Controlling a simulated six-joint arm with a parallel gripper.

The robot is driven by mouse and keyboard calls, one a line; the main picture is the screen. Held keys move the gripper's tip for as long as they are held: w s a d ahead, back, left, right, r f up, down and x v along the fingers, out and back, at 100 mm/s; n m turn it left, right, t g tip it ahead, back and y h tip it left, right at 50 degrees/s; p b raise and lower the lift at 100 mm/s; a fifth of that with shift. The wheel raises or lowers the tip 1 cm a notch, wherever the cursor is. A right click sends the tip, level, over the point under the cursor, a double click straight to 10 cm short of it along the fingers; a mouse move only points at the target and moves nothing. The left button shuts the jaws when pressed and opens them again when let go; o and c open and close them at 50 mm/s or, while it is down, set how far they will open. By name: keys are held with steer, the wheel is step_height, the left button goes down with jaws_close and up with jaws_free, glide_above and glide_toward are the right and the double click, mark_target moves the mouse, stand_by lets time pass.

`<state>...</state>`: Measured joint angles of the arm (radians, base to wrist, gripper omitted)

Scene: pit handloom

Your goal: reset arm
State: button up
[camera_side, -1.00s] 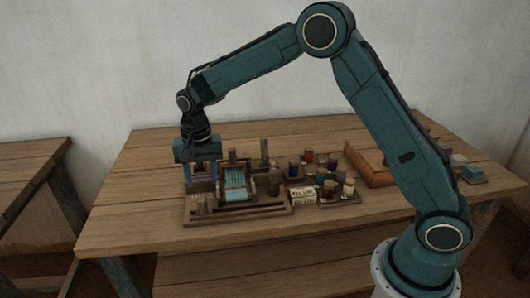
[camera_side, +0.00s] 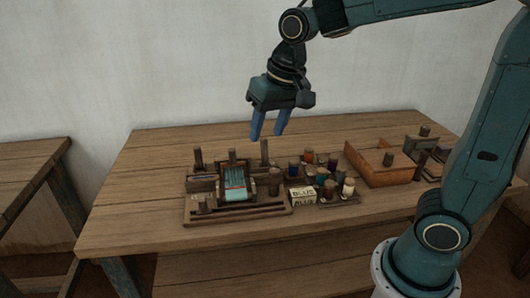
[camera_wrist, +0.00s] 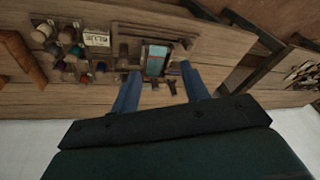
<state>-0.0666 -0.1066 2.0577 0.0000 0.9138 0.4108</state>
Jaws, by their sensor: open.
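My gripper (camera_side: 270,122) is open and empty, raised well above the wooden table (camera_side: 130,210). Its two blue fingers point down and stand apart, with only air between them. The small loom (camera_side: 235,183), with teal threads on a wooden base board, sits on the table below and to the left of the gripper. In the wrist view, my gripper (camera_wrist: 158,92) shows both fingers spread, and the loom (camera_wrist: 155,60) appears just beyond the fingertips.
Several thread spools (camera_side: 328,180) stand in a rack right of the loom, beside a label block reading "BLUE" (camera_side: 303,194). An open wooden box (camera_side: 380,165) sits farther right. Another table (camera_side: 25,165) stands at the left. The table's front left is clear.

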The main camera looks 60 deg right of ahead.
steer(key=s+d+n+t, duration=0.2)
steer(key=s+n, duration=0.2)
steer(key=s, duration=1.2)
steer(key=shift+s+d, duration=0.15)
steer(key=shift+s, duration=0.2)
